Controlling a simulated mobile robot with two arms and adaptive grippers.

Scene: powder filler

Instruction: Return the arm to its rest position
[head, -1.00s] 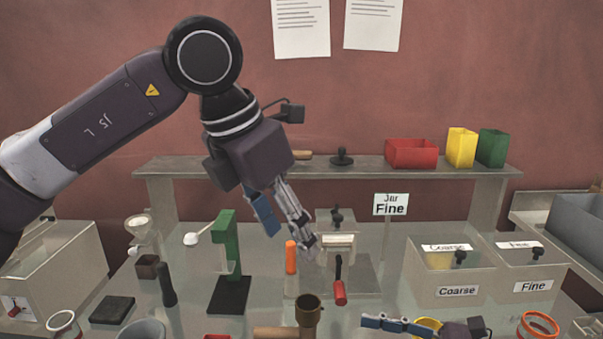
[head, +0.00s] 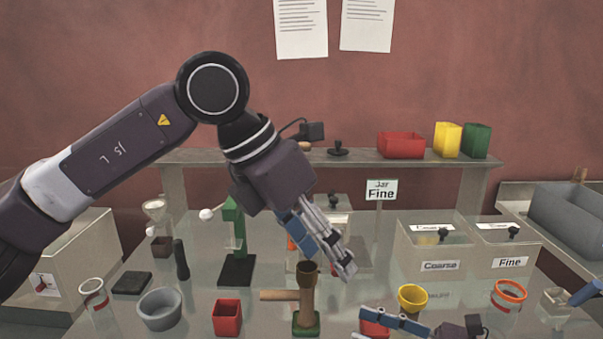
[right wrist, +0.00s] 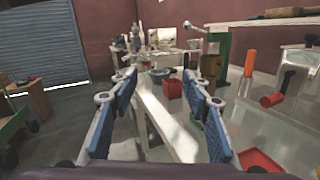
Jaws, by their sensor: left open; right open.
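My left arm comes in from the left in the head view. My left gripper (head: 334,262) is open and empty, pointing down and right above the glass table, near the brown cup-topped post (head: 307,290). It partly hides the orange cylinder and the small press behind it. My right gripper (head: 392,324) shows at the bottom edge of the head view, near a red square container and the yellow round bowl (head: 412,298). In the right wrist view the right gripper (right wrist: 160,92) has its blue-padded fingers spread wide with nothing between them.
Coarse bin (head: 426,266) and Fine bin (head: 503,264) stand right of centre. A red box (head: 227,318), grey bowl (head: 160,310) and glass jar (head: 95,296) stand at front left. An orange-rimmed jar (head: 509,296) is at right. The green stand (head: 238,227) is behind.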

